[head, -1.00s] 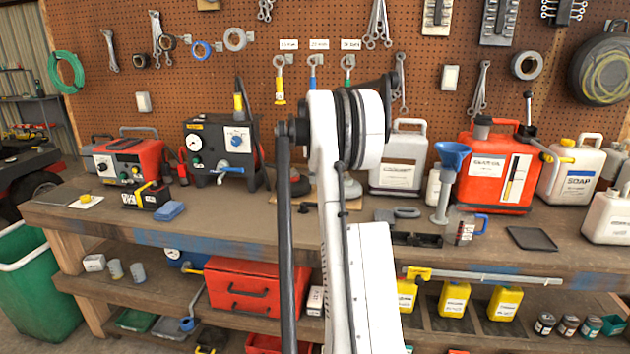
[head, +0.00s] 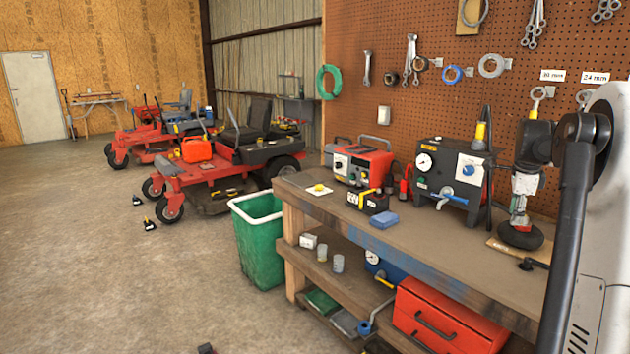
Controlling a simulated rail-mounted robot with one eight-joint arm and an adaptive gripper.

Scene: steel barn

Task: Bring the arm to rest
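My arm (head: 608,190) fills the right edge of the head view, a white link with a dark rod beside it. A black and silver part (head: 525,183), which looks like my wrist end, hangs over the workbench near the pegboard. Its lower end is just above or in front of a dark round object (head: 520,236) on a wooden board; I cannot tell whether they touch. I cannot make out fingers, or whether anything is held.
Red mowers (head: 215,170) are farther back. Open concrete floor (head: 120,290) lies left.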

